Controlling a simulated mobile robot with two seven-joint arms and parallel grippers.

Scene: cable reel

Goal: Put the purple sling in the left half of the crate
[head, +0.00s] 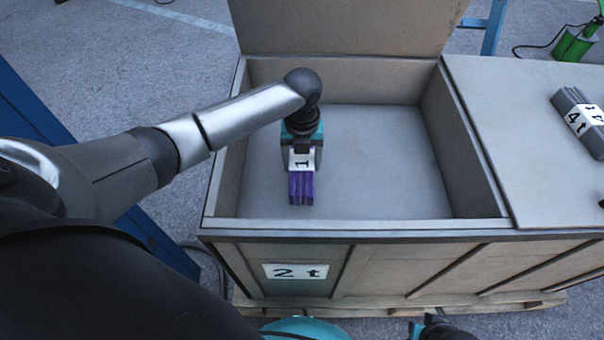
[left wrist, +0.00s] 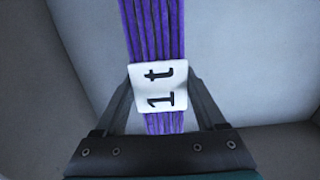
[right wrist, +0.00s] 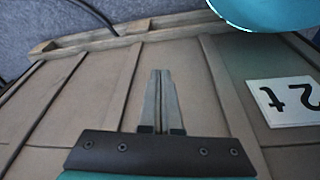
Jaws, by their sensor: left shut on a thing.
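The purple sling (head: 301,188) is a bundle of strands with a white "1 t" tag (left wrist: 160,88). My left gripper (head: 303,158) points down inside the open left part of the wooden crate (head: 370,229) and is shut on the sling at its tag. In the left wrist view the fingers sit on both sides of the tag, over the pale crate floor. I cannot tell whether the sling touches the floor. My right gripper (right wrist: 160,75) is shut and empty, outside by the crate's front wall, which bears a "2 t" label (head: 295,271).
A flat lid (head: 490,110) covers the crate's right part, with a grey sling tagged "4 t" (head: 580,118) on it. A raised panel (head: 350,25) stands behind the opening. The open compartment's floor (head: 390,165) is clear to the right of my gripper.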

